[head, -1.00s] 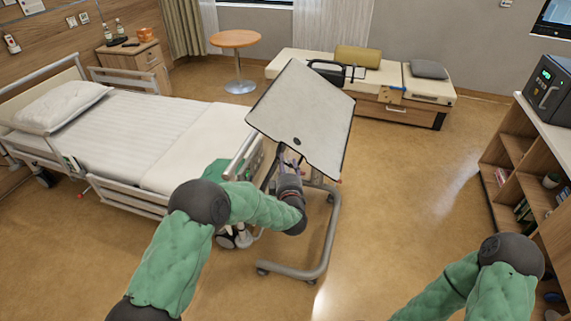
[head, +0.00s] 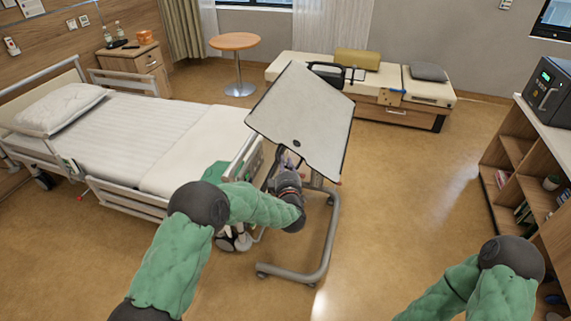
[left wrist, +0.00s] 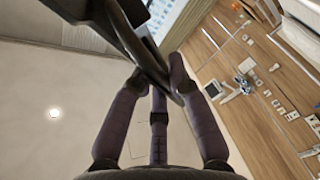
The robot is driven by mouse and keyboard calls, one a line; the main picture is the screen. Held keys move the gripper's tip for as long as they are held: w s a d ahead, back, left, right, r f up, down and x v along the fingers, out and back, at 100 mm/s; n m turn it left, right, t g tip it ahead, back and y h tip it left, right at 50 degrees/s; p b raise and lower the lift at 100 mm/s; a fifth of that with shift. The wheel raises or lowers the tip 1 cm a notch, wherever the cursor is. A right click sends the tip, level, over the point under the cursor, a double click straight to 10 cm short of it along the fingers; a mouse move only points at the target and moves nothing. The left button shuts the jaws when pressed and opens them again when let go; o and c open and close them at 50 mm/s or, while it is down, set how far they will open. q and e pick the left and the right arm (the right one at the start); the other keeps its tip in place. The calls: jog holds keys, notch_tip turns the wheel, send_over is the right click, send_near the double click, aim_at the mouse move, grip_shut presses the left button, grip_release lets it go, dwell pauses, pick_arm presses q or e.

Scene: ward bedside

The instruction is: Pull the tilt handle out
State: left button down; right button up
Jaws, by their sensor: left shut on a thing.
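The overbed table's pale top (head: 305,115) is steeply tilted beside the bed, on a grey wheeled frame (head: 328,240). My left gripper (head: 287,163) is under the lower edge of the top, mostly hidden behind my own wrist. In the left wrist view, my left gripper's purple-grey fingers (left wrist: 168,85) are shut on a dark bar, the tilt handle (left wrist: 148,55). The handle is hidden in the head view. My right arm shows at the lower right, but its gripper is out of view.
The bed (head: 130,135) stands close on the left of the table. A bench (head: 420,105) stands behind it and a shelf unit (head: 520,165) is at the right. The floor between the table and the shelves is clear.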

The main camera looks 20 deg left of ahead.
pick_arm(q)
jog(key=shift+s+f, duration=0.15)
jog(key=shift+s, duration=1.1)
jog(key=c, duration=1.3)
grip_release()
jog(key=shift+o, duration=0.8)
jog(key=shift+s, duration=0.1)
jog(key=v, duration=1.2)
